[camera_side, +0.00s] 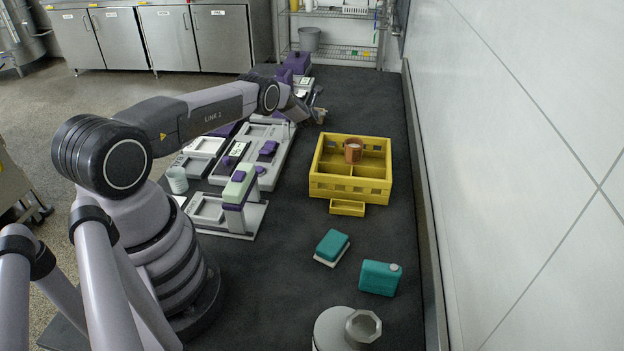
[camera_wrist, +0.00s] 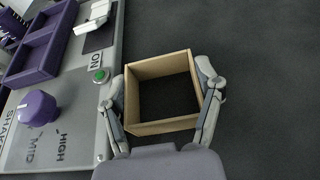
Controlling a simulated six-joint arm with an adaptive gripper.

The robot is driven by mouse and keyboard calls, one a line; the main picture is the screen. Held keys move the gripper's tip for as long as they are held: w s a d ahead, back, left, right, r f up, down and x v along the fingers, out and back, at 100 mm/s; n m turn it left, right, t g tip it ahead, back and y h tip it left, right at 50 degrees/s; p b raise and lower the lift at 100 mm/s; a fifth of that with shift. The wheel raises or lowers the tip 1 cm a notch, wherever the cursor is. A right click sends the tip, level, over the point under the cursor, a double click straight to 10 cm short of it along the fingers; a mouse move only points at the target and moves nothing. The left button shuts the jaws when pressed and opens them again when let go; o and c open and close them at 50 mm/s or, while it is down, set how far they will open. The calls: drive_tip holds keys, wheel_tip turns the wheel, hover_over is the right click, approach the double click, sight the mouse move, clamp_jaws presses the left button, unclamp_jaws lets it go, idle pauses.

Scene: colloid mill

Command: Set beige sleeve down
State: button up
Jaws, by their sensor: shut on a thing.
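The beige sleeve (camera_wrist: 160,127) is an open square frame with thin walls, seen from above in the wrist view. Dark surface shows through its middle. My gripper (camera_wrist: 161,76) is shut on it, one finger against its left side and one against its right. In the side view the sleeve (camera_side: 321,115) is a small beige patch at the tip of my gripper (camera_side: 315,108), at the far part of the dark bench, mostly hidden by my gripper. I cannot tell whether its bottom touches the bench.
A grey machine panel (camera_wrist: 75,135) with a green ON button and purple knob (camera_wrist: 37,108) lies close left of the sleeve. Dark bench right of it is clear. A yellow crate (camera_side: 350,188) holding a brown cup (camera_side: 353,151) stands nearer the side camera.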

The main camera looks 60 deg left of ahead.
wheel_tip(320, 180, up, 17)
drive_tip(key=s+d+r+m+t+h, duration=0.1)
drive_tip(key=d+r, duration=0.4)
drive_tip(key=d, duration=0.6)
drive_tip(key=s+d+r+m+t+h, duration=0.1)
drive_tip(key=d+r, duration=0.3)
drive_tip(key=d, duration=0.7)
drive_tip(key=s+d+r+m+t+h, duration=0.1)
drive_tip(key=s+d+r+m+h, duration=0.15)
drive_tip(key=s+d, duration=0.65)
drive_tip(key=s+d+r+m+h, duration=0.1)
drive_tip(key=s+d+r, duration=0.3)
drive_tip(key=s+d, duration=0.5)
drive_tip(key=w+a+f+n+g+y, duration=0.1)
drive_tip(key=w+a+f+n+y, duration=0.35)
drive_tip(key=w+a, duration=0.95)
drive_tip(key=w+a+f+g, duration=0.1)
drive_tip(key=a+f, duration=0.2)
drive_tip(key=a, duration=0.5)
drive_tip(key=w+a+f+n+y, duration=0.1)
drive_tip(key=w+a+f, duration=0.15)
drive_tip(key=a, duration=0.45)
drive_tip(key=a+f+g, duration=0.1)
drive_tip(key=a+f, duration=0.3)
drive_tip(key=a, duration=0.4)
drive_tip(key=f, duration=1.3)
drive_tip(key=shift+w+a+f, duration=0.15)
drive_tip(key=shift+a+f, duration=0.25)
drive_tip(key=shift+f, duration=2.3)
